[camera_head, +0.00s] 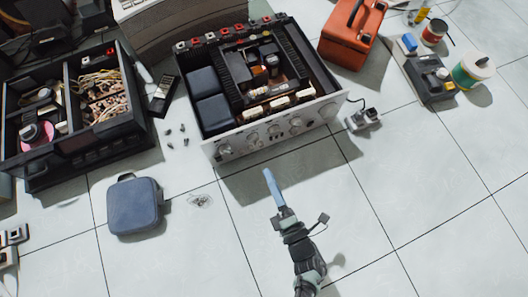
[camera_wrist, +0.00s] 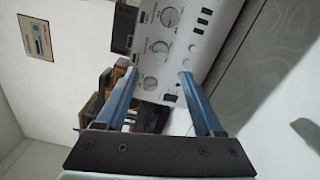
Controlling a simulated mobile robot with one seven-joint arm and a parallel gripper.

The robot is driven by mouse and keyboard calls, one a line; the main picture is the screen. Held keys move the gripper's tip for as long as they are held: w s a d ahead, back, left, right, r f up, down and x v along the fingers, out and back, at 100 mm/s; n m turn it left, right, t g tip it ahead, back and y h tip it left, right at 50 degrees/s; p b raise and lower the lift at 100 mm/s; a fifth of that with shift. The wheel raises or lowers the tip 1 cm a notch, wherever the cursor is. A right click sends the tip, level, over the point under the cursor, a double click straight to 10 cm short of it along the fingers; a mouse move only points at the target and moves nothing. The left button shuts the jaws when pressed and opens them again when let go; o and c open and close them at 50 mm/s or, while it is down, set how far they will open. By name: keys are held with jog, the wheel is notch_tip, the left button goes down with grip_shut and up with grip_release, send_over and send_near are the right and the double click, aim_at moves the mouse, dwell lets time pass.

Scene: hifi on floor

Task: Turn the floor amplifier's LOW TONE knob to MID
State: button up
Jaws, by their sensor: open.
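The floor amplifier (camera_head: 265,128) has its top off, and its silver front panel faces my gripper. A row of round knobs (camera_head: 273,131) runs along the panel. Knobs also show close up in the wrist view, such as a large knob (camera_wrist: 161,47) and one near the fingertips (camera_wrist: 150,83). The labels are too small to read, so I cannot tell which knob is LOW TONE or where it points. My gripper (camera_head: 271,183) is in front of the panel, apart from it. Its two blue fingers (camera_wrist: 159,75) are open with nothing held between them.
A black box of parts (camera_head: 62,160) lies left of the amplifier, with a remote (camera_head: 162,96) and loose screws between. A blue pouch (camera_head: 134,206) is at front left. An orange toolbox (camera_head: 350,38) and a small adapter (camera_head: 362,120) are on the right. The tiles ahead of the panel are mostly clear.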

jog(key=shift+v, duration=1.2)
